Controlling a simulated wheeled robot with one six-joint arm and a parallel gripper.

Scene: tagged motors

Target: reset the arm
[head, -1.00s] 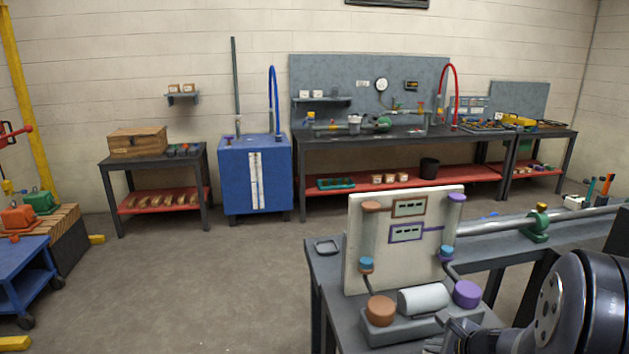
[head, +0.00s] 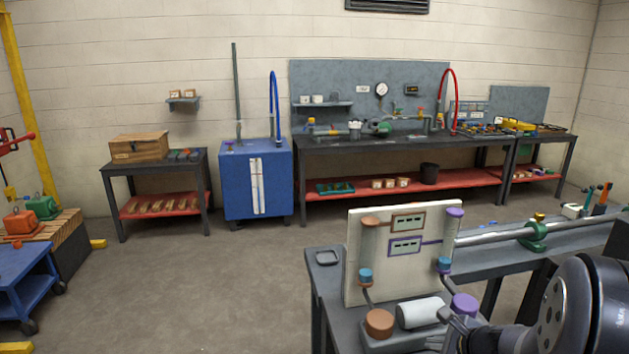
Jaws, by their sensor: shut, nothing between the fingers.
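My dark arm enters from the lower right of the head view. My gripper (head: 462,330) is at its left end, low over the near bench, beside the purple knob and the white cylinder of the panel unit. Its fingers are small and partly cut by the bottom edge; they appear shut with nothing held. The white panel (head: 400,255) stands upright on the bench, with brown and purple fittings and two small framed displays. In front of it are a brown knob (head: 379,323), a white cylinder (head: 421,312) and a purple knob (head: 465,304).
The near bench (head: 327,275) carries a long pipe in a green clamp (head: 534,236), right of the panel. A blue cabinet (head: 235,180) and a long workbench (head: 330,143) stand along the back wall. A blue cart (head: 25,270) is at left. Floor between is clear.

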